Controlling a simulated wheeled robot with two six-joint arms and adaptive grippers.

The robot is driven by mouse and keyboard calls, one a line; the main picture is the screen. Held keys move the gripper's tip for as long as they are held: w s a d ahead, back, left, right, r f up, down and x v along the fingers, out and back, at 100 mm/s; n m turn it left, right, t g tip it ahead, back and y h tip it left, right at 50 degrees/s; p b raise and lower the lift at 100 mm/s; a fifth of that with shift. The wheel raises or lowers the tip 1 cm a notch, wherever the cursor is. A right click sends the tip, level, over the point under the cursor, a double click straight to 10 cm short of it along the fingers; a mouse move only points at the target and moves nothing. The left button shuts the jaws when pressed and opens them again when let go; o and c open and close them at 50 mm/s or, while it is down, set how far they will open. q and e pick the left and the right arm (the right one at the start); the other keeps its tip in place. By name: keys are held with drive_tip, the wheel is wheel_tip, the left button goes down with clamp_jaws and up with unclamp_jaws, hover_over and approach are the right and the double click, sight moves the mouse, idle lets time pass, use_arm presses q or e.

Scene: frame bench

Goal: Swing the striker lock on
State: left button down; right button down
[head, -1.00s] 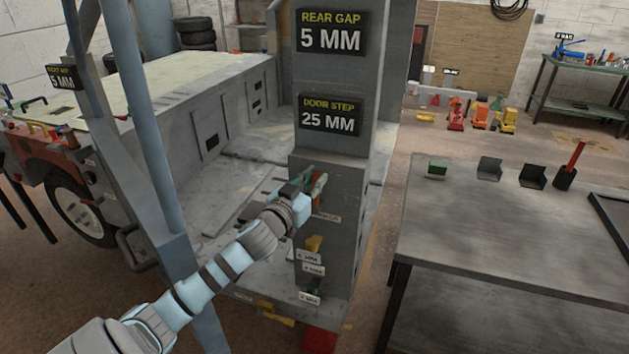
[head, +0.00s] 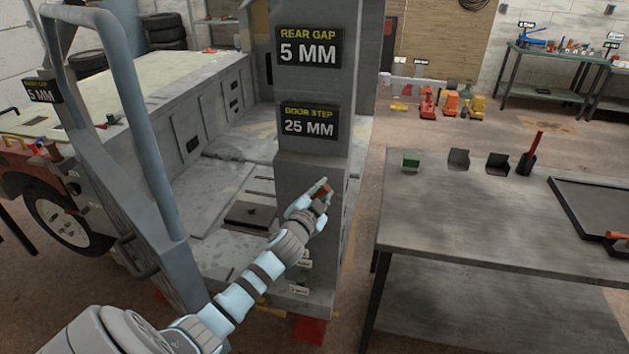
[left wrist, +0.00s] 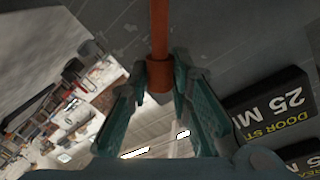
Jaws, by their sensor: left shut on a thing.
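The grey door post (head: 312,162) stands upright at the middle of the head view. My left gripper (head: 322,190) is at the post's right-hand side, below the DOOR STEP sign. In the left wrist view its two teal fingers (left wrist: 161,82) close around the collared end of an orange-brown rod, which looks like the striker lock lever (left wrist: 159,35). A small reddish part of the lever shows between the fingers in the head view. The lever's pivot and the striker are hidden from me. My right gripper is in neither view.
The REAR GAP sign (head: 308,53) and DOOR STEP sign (head: 309,122) are on the post. A blue-grey tubular door frame (head: 148,130) stands left of my arm. A grey workbench (head: 450,215) with small brackets stands at the right, with bare floor between.

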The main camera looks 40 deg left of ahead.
use_arm(q)
drive_tip(key=d+f+m, duration=0.1)
drive_tip(key=m, duration=0.1)
drive_tip(key=w+d+f+m, duration=0.1)
drive_tip(key=f+m, duration=0.1)
drive_tip(key=shift+d+g, duration=0.25)
drive_tip(key=shift+g, duration=0.05)
drive_tip(key=shift+w+d+f+m+y+b, duration=0.1)
drive_tip(key=shift+d+f+m+y+b, duration=0.1)
drive_tip(key=shift+f+m, duration=0.35)
drive_tip(key=shift+w+d+f+m+y+b, duration=0.1)
drive_tip(key=shift+d+f+m+y+b, duration=0.1)
drive_tip(key=shift+f+m, duration=0.7)
drive_tip(key=shift+m, duration=0.05)
drive_tip(key=shift+f, duration=0.1)
drive_tip(key=c, duration=1.4)
unclamp_jaws()
drive_tip(key=shift+c, duration=0.2)
drive_tip(key=v, duration=1.2)
drive_tip(key=shift+w+d+r, duration=0.2)
drive_tip(key=shift+d+r, duration=0.05)
